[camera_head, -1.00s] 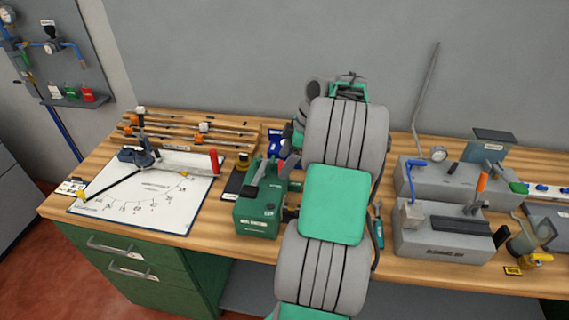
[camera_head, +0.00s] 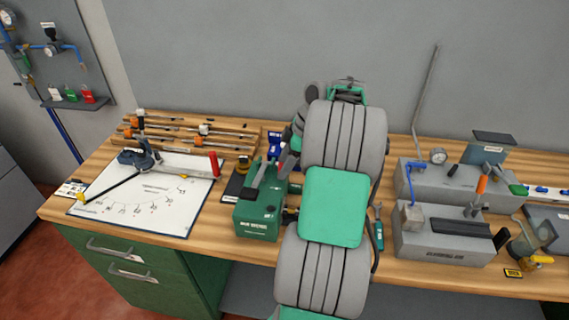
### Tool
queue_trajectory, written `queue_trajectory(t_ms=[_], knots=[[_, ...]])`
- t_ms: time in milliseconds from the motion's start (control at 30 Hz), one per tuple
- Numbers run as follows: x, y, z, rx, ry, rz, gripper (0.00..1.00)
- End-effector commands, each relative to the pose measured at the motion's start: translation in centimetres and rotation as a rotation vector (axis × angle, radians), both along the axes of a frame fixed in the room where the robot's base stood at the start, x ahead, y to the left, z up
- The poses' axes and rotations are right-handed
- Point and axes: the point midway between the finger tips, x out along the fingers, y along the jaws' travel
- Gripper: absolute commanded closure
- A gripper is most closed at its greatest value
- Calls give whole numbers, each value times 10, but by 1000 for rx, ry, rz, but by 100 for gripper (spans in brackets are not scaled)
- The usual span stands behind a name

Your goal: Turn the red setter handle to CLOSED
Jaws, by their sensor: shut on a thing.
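A green box-shaped bench tool (camera_head: 257,220) with white lettering stands at the front of the workbench, left of my arm. A dark grey lever (camera_head: 258,180) rises from its top. My gripper (camera_head: 285,163) is small and partly hidden just behind the box's top right. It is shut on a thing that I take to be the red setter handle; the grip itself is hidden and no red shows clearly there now. I cannot read the CLOSED mark or see the handle's angle.
My arm fills the middle. On the left lies a white chart board (camera_head: 165,215) with a blue bending tool (camera_head: 140,157) and a separate red grip (camera_head: 213,163). Orange-tipped rods (camera_head: 190,128) lie behind. Grey fixtures (camera_head: 443,235) stand at the right.

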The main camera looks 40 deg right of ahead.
Motion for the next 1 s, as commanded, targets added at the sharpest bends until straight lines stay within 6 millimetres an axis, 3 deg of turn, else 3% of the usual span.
queue_trajectory(t_ms=[167,400,667,700,933,1000], knots=[[0,1,-1,-1,-1,-13,84],[1,4,-2,-1,-1,-168,84],[1,4,0,1,1,-179,84],[1,4,0,1,1,-179,41],[1,4,0,0,0,-178,22],[1,4,0,0,0,-178,22]])
